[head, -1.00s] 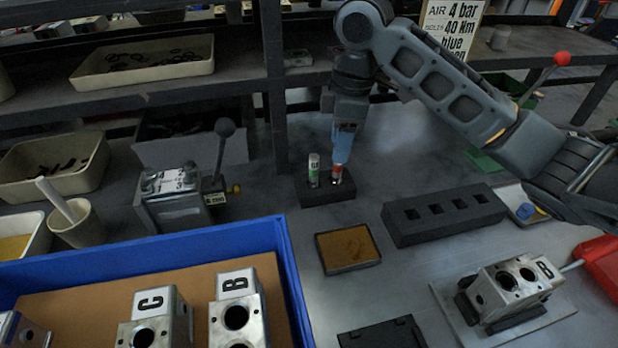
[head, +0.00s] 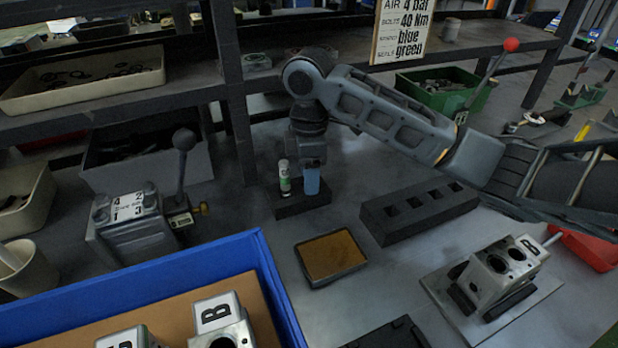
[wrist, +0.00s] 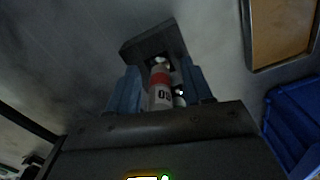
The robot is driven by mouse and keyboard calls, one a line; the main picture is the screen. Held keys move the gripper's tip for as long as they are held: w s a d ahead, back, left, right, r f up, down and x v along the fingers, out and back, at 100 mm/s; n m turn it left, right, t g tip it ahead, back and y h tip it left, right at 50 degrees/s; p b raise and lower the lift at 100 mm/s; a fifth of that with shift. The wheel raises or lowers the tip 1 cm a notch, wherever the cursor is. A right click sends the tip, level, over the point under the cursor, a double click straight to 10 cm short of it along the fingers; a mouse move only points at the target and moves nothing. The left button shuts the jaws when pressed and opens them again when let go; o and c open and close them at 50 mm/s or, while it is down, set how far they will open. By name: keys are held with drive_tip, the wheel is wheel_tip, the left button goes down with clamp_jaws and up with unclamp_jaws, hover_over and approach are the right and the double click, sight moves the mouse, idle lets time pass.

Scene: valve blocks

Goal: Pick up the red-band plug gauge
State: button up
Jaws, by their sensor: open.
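The red-band plug gauge (wrist: 160,85) shows in the wrist view, pale with a red band and dark marking. My gripper (wrist: 162,78) is open, with one blue finger on each side of it. I cannot tell whether either finger touches it. In the head view my gripper (head: 312,180) points down over the right of a dark holder block (head: 302,207) and hides the red-band gauge. A green-band plug gauge (head: 285,179) stands upright in the block's left side, close beside my gripper. The holder also shows in the wrist view (wrist: 150,42).
A brown-filled tray (head: 332,256) lies in front of the holder. A dark block with square holes (head: 420,210) is to the right. A lever valve unit (head: 140,225) stands left, and a blue-walled crate (head: 150,283) is at front left. A shelf post rises close behind.

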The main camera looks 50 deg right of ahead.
drive_tip(key=shift+f, duration=0.15)
clamp_jaws()
idle(0.4)
